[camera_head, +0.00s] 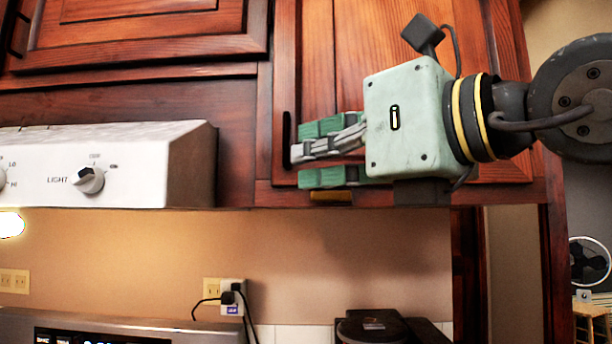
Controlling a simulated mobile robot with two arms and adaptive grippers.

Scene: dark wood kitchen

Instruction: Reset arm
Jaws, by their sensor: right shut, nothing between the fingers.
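My right gripper (300,153) comes in from the right, pale green with green finger pads, and points left in front of a dark wood upper cabinet door (316,60). Its fingers are shut and empty. The fingertips are close to the door's dark vertical handle (287,138); I cannot tell whether they touch it. The door appears closed. The gripper body and arm hide much of the door's right part. My left gripper is not in view.
A white range hood (120,165) with a light knob juts out left of the gripper. Another upper cabinet (150,30) is above it. Below are a stove back panel (80,325), a wall outlet with plugs (232,293) and a black appliance (375,328). The wall between is clear.

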